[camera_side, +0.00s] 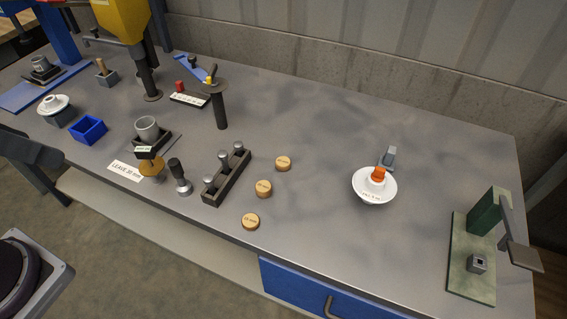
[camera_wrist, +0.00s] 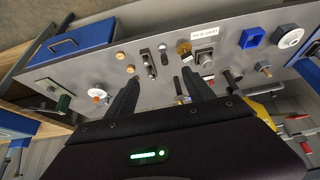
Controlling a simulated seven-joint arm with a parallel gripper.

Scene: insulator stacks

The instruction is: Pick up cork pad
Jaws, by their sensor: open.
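Several small tan cork discs lie on the grey bench. In the side view a far disc (camera_side: 283,163), a middle disc (camera_side: 264,188) and a near disc (camera_side: 250,221) form a slanting row, each with dark print too small to read. The wrist view shows them as small discs, one nearest the front edge (camera_wrist: 121,40), one in the middle (camera_wrist: 120,55) and one closest to me (camera_wrist: 130,68). My gripper (camera_wrist: 160,76) is open and empty, its two dark fingers well apart from the discs. I cannot make it out in the side view.
A dark rack (camera_side: 227,178) with silver knobs stands left of the discs, beside a black-handled tool (camera_side: 179,178). A white insulator dish (camera_side: 374,188) with an orange top is to the right. A green fixture (camera_side: 472,260) stands farther right. The bench between discs and dish is clear.

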